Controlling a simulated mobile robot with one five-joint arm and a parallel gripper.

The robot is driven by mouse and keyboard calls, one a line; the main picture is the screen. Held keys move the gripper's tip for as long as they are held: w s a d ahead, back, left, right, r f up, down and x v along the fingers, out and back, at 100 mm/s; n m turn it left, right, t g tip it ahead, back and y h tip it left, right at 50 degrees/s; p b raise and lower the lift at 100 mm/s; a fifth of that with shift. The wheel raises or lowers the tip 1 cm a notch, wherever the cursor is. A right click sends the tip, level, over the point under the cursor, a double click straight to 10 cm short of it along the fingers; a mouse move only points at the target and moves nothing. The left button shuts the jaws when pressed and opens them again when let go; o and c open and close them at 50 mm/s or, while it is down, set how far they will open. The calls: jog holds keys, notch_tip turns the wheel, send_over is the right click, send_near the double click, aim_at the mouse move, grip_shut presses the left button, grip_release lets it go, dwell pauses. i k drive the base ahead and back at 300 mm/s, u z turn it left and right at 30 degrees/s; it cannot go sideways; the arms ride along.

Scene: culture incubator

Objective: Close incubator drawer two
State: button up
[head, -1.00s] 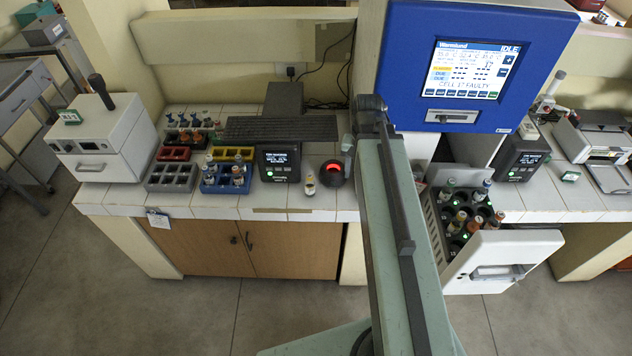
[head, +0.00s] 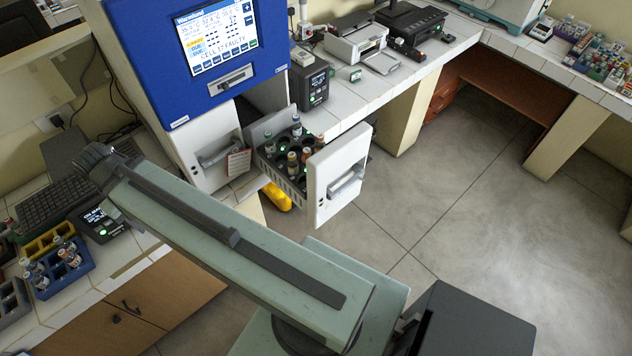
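The incubator (head: 150,70) has a blue upper housing with a lit screen (head: 217,38) at the upper left. Below it, one drawer (head: 338,165) is pulled well out to the right; its white front has a bar handle (head: 347,182). Inside it stand several capped bottles in a dark rack, some with green lights. To its left, another white drawer front (head: 205,150) with a handle and a hanging paper tag sits flush. I cannot read a number on either drawer. My arm crosses the lower left in front of the counter; my gripper is not visible.
A yellow object (head: 277,197) lies low beneath the open drawer. A black instrument (head: 309,84) and a printer (head: 355,42) stand on the counter behind it. The keyboard (head: 60,200) and a blue bottle rack (head: 62,270) are at left. Floor right of the drawer is clear.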

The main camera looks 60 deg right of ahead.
aim_at(332, 176)
jog(key=k, duration=0.45)
jog(key=z, duration=0.8)
jog(key=i, duration=0.65)
jog(key=z, duration=1.3)
